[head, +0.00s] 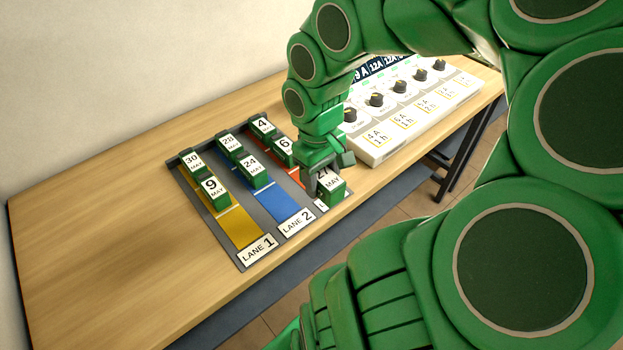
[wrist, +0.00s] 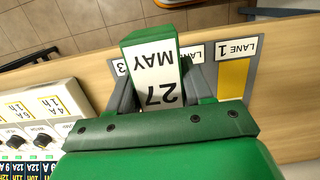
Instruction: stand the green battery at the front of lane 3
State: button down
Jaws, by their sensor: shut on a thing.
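The green battery with a white "27 MAY" label (head: 333,191) is held upright, or nearly so, in my gripper (head: 322,172). The wrist view shows the battery (wrist: 152,70) between the two grey fingers of my gripper (wrist: 160,88). It is over the front end of lane 3, whose red strip (head: 296,178) shows behind it. It partly covers the lane 3 label (wrist: 121,68). I cannot tell whether its base touches the board. Behind it in lane 3 stand a battery marked 6 (head: 284,150) and one marked 4 (head: 262,127).
Lane 1 (head: 240,229) is yellow and lane 2 (head: 271,203) is blue; each holds two batteries at the back and is bare at the front. A white charger panel with knobs (head: 405,113) stands to the right. The wooden table (head: 110,220) is clear at left.

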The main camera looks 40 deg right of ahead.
jog(key=w+d+f, duration=0.2)
jog(key=w, duration=0.1)
jog(key=w+d+f, duration=0.2)
jog(key=w+f, duration=0.1)
jog(key=w, duration=0.1)
jog(key=w+d+f, duration=0.2)
jog(key=w+f, duration=0.1)
jog(key=shift+w+d+f, duration=0.15)
jog(key=shift+w+d, duration=0.1)
jog(key=shift+w, duration=0.05)
jog(key=shift+w+d+f, duration=0.35)
jog(key=shift+w+f, duration=0.25)
jog(key=shift+f, duration=0.15)
jog(key=shift+w+f, duration=0.1)
jog(key=shift+f, duration=1.5)
jog(key=shift+f, duration=0.15)
jog(key=shift+c, duration=2.3)
grip_release()
